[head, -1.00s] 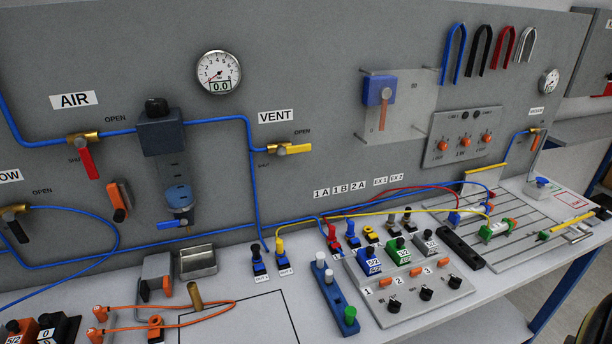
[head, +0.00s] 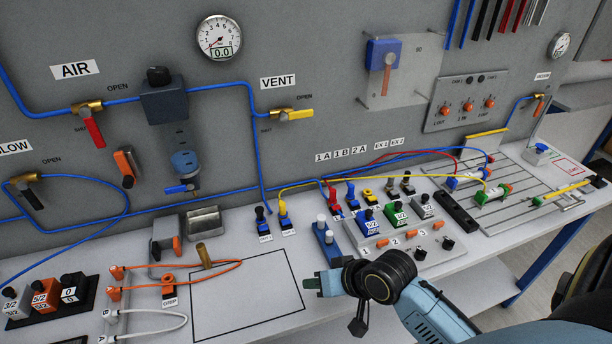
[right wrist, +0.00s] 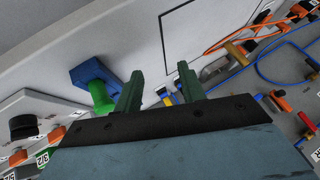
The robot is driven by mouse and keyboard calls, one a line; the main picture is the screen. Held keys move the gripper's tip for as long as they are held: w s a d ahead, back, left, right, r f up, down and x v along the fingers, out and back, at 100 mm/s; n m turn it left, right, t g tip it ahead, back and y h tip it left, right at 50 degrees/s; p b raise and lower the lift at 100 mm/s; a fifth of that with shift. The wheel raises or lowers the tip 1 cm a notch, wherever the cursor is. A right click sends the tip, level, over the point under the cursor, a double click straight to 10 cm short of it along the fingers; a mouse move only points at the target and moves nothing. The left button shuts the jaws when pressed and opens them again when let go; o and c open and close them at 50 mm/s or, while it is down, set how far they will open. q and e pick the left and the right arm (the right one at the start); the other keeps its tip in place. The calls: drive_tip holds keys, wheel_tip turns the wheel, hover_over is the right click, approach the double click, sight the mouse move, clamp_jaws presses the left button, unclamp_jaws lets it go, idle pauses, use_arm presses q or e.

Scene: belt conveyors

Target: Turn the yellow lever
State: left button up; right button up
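The yellow lever (head: 300,114) sits on a brass valve on the grey wall panel below the VENT label. It lies about level and points right, towards the OPEN mark. My right gripper (head: 312,283) is low over the front of the bench in the head view, well below and apart from the lever. In the right wrist view its two green fingers (right wrist: 160,85) stand apart with nothing held between them. I cannot clearly pick out the lever in that view. My left gripper is not in view.
A blue block (head: 328,242) stands just behind my right gripper; its green knob (right wrist: 100,95) shows in the right wrist view. A button box (head: 400,240) is to the right. A metal tray (head: 203,220) and orange cables lie left. The outlined bench area (head: 250,300) is mostly clear.

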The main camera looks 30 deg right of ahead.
drive_tip(key=w+d+r+m+t+y, duration=0.1)
drive_tip(key=w+d+r+m+t, duration=0.45)
drive_tip(key=w+d+r, duration=0.4)
drive_tip(key=m+t+h, duration=0.1)
drive_tip(key=m+t, duration=0.4)
drive_tip(key=m, duration=0.3)
approach(308, 114)
drive_tip(key=shift+n+g, duration=0.25)
drive_tip(key=w, duration=0.3)
drive_tip(key=w+a, duration=0.1)
drive_tip(key=w, duration=0.6)
drive_tip(key=shift+w+a+r, duration=0.15)
drive_tip(key=shift+w+a, duration=0.15)
drive_tip(key=shift+w, duration=0.1)
drive_tip(key=shift+c, duration=0.3)
clamp_jaws()
